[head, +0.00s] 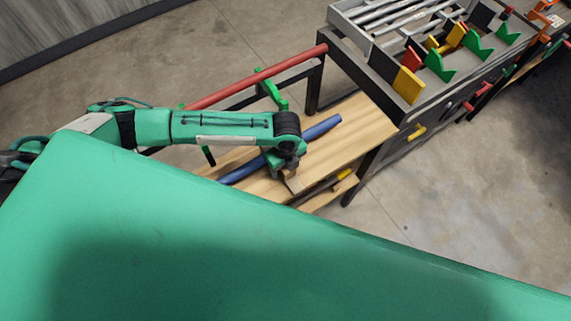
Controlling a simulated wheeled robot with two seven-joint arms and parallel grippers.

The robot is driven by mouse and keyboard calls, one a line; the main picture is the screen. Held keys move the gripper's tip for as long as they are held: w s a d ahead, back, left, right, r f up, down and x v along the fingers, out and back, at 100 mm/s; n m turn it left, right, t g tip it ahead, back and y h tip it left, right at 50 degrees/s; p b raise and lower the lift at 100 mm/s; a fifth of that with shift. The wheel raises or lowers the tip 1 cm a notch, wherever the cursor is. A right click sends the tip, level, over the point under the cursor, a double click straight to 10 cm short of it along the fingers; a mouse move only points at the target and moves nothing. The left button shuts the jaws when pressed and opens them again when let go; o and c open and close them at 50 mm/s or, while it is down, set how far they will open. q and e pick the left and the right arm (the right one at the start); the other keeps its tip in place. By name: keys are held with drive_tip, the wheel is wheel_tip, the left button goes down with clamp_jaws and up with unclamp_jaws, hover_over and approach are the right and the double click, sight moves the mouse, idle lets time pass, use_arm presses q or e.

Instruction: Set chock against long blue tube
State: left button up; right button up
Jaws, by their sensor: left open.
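The long blue tube (322,127) lies slantwise on a light wooden shelf (350,133). My left arm crosses over its middle, so that part is hidden. Its other end (240,172) shows to the left of my arm. My left gripper (290,170) is open and points down at the wooden shelf, close beside the tube on its near side. A small wood-coloured piece, perhaps the chock, (291,174) shows at the fingertips. It blends with the shelf, and I cannot tell whether it touches the tube. My right gripper is not in view.
A red bar (255,77) runs along the rack behind my arm, with a green bracket (273,95) below it. A dark-framed bench (375,65) with coloured blocks stands at the right. A lower shelf (325,195) holds a dark tool with yellow. Bare floor (420,200) lies right.

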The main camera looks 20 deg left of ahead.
use_arm(q)
wheel_tip(320, 180, up, 14)
drive_tip(key=b, duration=0.3)
drive_tip(key=shift+s+f, duration=0.1)
drive_tip(key=shift+f, duration=0.1)
idle(0.6)
